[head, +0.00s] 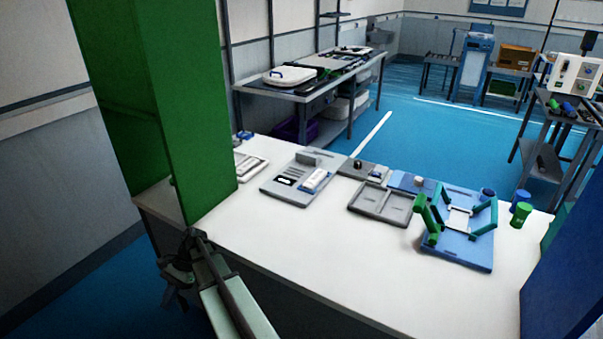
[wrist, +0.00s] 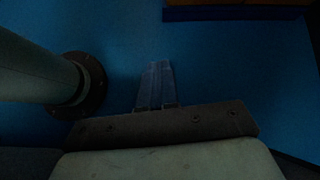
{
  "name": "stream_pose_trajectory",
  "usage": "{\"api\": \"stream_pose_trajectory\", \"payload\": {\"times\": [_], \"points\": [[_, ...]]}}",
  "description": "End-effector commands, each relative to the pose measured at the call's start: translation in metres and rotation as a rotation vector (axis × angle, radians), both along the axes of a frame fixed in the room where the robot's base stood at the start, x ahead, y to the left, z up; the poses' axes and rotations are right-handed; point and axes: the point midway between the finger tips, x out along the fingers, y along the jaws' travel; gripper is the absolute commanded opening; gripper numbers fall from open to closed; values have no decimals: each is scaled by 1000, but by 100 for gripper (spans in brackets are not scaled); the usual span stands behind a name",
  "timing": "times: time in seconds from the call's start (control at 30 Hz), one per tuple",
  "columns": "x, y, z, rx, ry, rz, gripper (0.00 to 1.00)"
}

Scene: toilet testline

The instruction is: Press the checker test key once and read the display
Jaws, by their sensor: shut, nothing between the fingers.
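A grey board (head: 284,187) lies on the white table, left of its middle. It bears a raised grey block, dark markings and a white-and-blue device (head: 315,180). Right of it is a small grey box (head: 352,169) with a dark knob on top. Which of these is the checker, and its test key and display text, are too small to tell. My gripper (wrist: 157,68) is shut and empty, over blue floor in the wrist view. In the head view my gripper (head: 174,292) is beside the table's front left edge, well apart from the board.
A tall green panel (head: 185,110) stands at the table's left end and hides part of it. A grey tray (head: 381,205) and a blue fixture (head: 458,252) with green and teal arms stand to the right. The table's front middle (head: 330,260) is clear.

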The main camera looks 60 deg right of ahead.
Motion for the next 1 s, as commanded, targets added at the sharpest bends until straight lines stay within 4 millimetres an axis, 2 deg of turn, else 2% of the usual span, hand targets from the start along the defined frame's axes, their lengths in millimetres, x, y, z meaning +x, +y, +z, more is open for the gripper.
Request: {"api": "stream_pose_trajectory", "payload": {"times": [0.03,0.1,0.3,0.47,0.6,0.8,1.0], "points": [[8,-14,15,14,-4,-29,0],[15,-28,35,35,-4,-66,0],[28,-77,93,90,-13,-160,0],[29,-122,138,120,-35,-225,0],[23,-166,173,126,-75,-271,0],[9,-236,207,92,-172,-327,0],[-10,-311,223,6,-308,-365,0]]}}
